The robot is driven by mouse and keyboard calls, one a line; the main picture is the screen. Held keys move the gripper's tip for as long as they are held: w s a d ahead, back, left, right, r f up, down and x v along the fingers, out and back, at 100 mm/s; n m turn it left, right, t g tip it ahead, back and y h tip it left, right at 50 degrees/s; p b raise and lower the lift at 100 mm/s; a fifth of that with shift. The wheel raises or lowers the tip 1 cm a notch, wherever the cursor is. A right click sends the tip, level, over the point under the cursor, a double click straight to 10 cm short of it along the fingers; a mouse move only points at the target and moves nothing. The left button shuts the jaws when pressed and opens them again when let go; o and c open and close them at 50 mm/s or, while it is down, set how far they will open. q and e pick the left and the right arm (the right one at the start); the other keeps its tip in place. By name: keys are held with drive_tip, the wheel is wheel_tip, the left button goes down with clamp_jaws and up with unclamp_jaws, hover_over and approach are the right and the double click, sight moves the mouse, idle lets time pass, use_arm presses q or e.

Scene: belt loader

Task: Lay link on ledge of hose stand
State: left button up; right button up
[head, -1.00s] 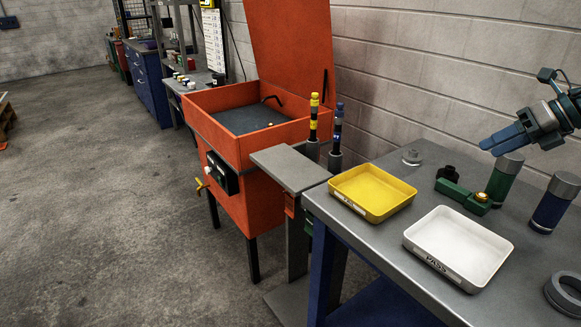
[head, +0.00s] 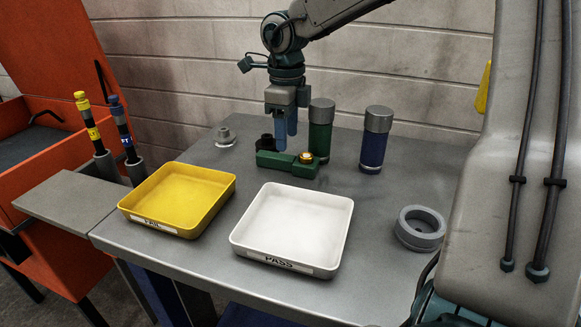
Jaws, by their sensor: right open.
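A green block with a brass knob (head: 288,163), which may be the link, lies on the grey table behind the trays. A black round part stands at its left end. My right gripper (head: 286,138) points down just over the block, its blue fingers open. I cannot tell whether the fingertips touch it. What looks like the hose stand, with a flat grey ledge (head: 68,205), is at the left by the table. Yellow-banded (head: 90,125) and blue-banded (head: 124,130) rods stand in its holders. The ledge is bare. My left gripper is out of view.
A yellow FAIL tray (head: 178,198) and a white PASS tray (head: 293,228), both empty, lie in front. Green (head: 320,130) and blue (head: 375,140) cylinders stand close right of the gripper. A grey ring (head: 420,228) lies at right. An orange cabinet (head: 50,130) is far left.

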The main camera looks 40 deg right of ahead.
sight(286, 156)
drive_tip(key=f, duration=0.6)
drive_tip(key=shift+w+d+f, duration=0.15)
drive_tip(key=shift+w+f, duration=0.15)
drive_tip(key=shift+f, duration=0.1)
drive_tip(key=shift+r, duration=0.1)
clamp_jaws()
